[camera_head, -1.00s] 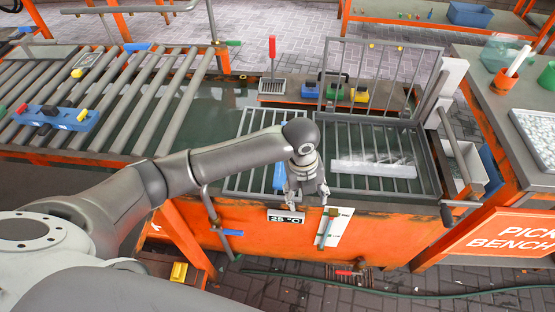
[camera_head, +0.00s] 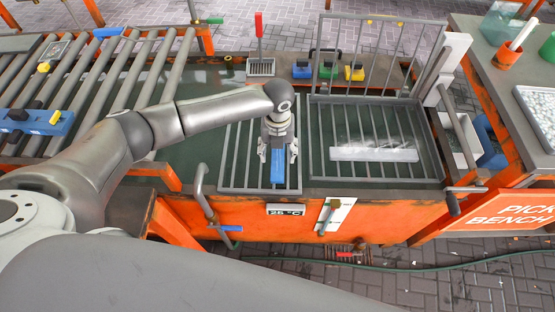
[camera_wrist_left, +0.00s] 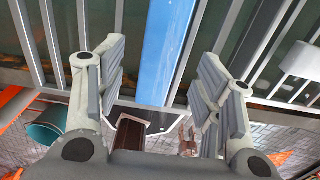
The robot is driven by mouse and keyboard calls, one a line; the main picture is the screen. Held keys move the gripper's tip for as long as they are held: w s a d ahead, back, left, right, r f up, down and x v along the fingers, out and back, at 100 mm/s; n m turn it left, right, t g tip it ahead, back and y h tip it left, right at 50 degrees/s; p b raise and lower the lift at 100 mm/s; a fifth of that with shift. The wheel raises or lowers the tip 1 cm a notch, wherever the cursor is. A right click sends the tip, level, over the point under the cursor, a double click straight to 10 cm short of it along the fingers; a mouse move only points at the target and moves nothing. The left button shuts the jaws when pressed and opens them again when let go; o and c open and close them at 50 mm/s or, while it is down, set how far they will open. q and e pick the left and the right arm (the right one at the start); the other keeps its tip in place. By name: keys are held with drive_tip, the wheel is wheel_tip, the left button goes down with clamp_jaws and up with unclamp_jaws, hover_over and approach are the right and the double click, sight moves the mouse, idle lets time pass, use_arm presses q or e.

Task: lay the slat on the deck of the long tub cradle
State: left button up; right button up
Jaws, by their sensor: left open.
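A blue slat (camera_head: 278,172) lies lengthwise on the left barred rack (camera_head: 235,150) of the tub, partly hidden under my left gripper. My left gripper (camera_head: 278,152) points down over it, fingers apart on either side. In the left wrist view, the blue slat (camera_wrist_left: 168,45) runs between the open fingers (camera_wrist_left: 158,100), with a gap on both sides. I cannot tell its exact height above the bars. The right barred rack (camera_head: 425,140) holds a pale, translucent bar (camera_head: 374,154). Which rack is the long cradle is not marked. My right gripper is not in view.
An upright barred gate (camera_head: 385,55) stands behind the right rack. A red-handled tool (camera_head: 259,50) and several small coloured blocks (camera_head: 328,72) stand on the back ledge. A roller conveyor (camera_head: 120,80) is on the left, the pick bench (camera_head: 490,60) on the right.

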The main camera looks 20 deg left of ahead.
sight(278, 160)
use_arm(q)
wheel_tip(278, 160, down, 3)
drive_tip(key=shift+r, duration=0.2)
drive_tip(key=shift+f, duration=0.45)
drive_tip(key=c, duration=1.2)
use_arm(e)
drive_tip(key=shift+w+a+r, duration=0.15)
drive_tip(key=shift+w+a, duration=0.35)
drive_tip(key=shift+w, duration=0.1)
